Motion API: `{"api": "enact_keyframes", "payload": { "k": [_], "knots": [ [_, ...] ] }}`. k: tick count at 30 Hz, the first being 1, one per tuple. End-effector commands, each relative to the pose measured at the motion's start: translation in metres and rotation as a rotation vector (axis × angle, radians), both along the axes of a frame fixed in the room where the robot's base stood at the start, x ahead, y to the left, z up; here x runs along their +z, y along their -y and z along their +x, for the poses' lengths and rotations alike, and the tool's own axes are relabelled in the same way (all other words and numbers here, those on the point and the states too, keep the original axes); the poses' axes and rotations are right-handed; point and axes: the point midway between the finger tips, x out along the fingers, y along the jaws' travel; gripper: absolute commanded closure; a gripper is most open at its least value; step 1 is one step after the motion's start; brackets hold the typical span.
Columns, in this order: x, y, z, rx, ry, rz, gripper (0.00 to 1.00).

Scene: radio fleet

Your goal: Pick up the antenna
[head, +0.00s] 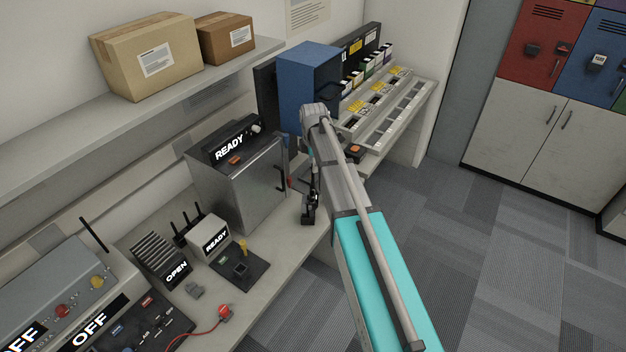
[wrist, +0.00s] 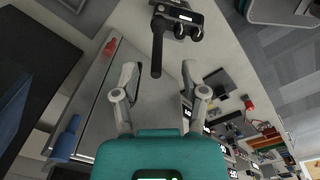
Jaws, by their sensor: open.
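In the wrist view a black stick antenna (wrist: 158,48) juts from a small dark device (wrist: 180,14) with a white screen and two round knobs, near the bench edge. My gripper (wrist: 159,72) is open and empty. The antenna's free end shows between its fingertips in the picture; I cannot tell the gap in depth. In the head view a dark upright shape (head: 310,208) near the bench edge may be this device or part of my gripper. My arm covers much there. Other black antennas stand on the grey radio (head: 93,235) and the READY box (head: 186,222).
A metal cabinet (head: 238,185) with a READY display and handle stands left of my arm. A blue box (head: 305,80) stands behind. A finned OPEN unit (head: 158,258) and a red cable plug (head: 225,313) lie on the bench (head: 262,305). The floor at right is free.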

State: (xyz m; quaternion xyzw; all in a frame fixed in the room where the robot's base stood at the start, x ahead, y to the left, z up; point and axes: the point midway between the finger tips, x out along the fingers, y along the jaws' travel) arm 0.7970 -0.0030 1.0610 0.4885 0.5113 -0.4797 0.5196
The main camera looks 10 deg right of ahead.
Motion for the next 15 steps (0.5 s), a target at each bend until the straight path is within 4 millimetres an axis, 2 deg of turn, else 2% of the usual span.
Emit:
{"api": "enact_keyframes", "payload": {
  "k": [7, 15],
  "knots": [
    [-0.006, 0.0, 0.001, 0.0, 0.0, 0.0, 0.44],
    [-0.025, 0.0, 0.002, 0.0, 0.0, 0.0, 0.44]
  ]
}}
